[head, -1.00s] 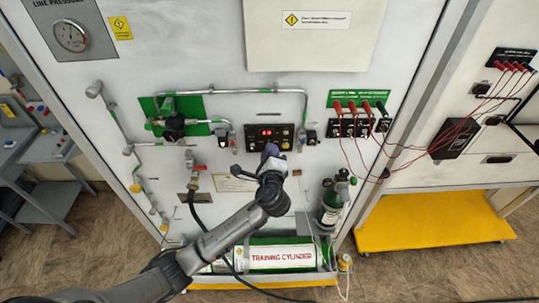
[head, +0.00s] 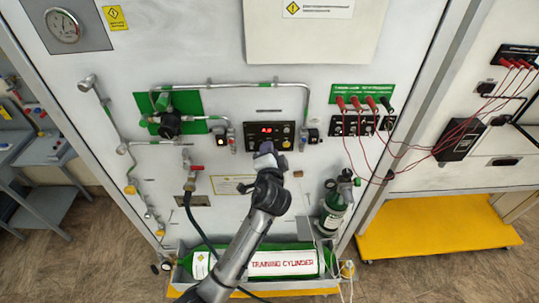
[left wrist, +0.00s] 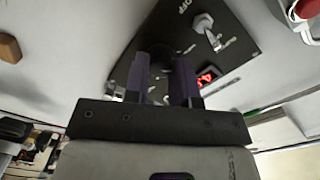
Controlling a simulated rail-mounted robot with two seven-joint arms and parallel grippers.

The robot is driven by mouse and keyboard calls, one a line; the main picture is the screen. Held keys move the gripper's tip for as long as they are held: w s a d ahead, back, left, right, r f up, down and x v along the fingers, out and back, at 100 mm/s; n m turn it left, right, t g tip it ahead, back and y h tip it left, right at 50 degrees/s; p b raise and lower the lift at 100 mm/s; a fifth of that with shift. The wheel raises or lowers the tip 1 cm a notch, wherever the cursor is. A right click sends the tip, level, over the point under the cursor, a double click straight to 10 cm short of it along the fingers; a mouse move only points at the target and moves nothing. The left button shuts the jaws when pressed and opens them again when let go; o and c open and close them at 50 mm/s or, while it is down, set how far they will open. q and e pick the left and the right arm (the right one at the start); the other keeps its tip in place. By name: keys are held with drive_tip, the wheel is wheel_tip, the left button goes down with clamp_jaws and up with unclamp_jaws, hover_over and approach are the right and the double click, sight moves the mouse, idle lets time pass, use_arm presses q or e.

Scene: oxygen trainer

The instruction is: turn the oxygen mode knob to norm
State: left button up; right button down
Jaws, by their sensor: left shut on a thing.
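The dark control panel (head: 257,130) with a red lit display is on the white wall, above the training cylinder. My left gripper (head: 264,149) reaches its lower edge from below and covers part of it. In the left wrist view, the purple fingers of my left gripper (left wrist: 162,66) are shut on a dark round knob (left wrist: 159,50) on the panel (left wrist: 240,40). The knob's pointer and its labels are hidden or too dark to read. A metal toggle switch (left wrist: 204,26) with an "OFF" label is beside it. My right gripper is not in view.
Pipes (head: 240,85) and a valve (head: 170,124) are left of the panel. Red leads (head: 356,103) hang at the right. A small green bottle (head: 333,211) and the training cylinder (head: 283,262) are below, near my left arm.

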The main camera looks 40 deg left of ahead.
use_arm(q)
drive_tip(key=n+b, duration=0.1)
drive_tip(key=n, duration=0.2)
drive_tip(key=shift+n, duration=0.3)
idle(0.5)
drive_tip(key=o, duration=0.9)
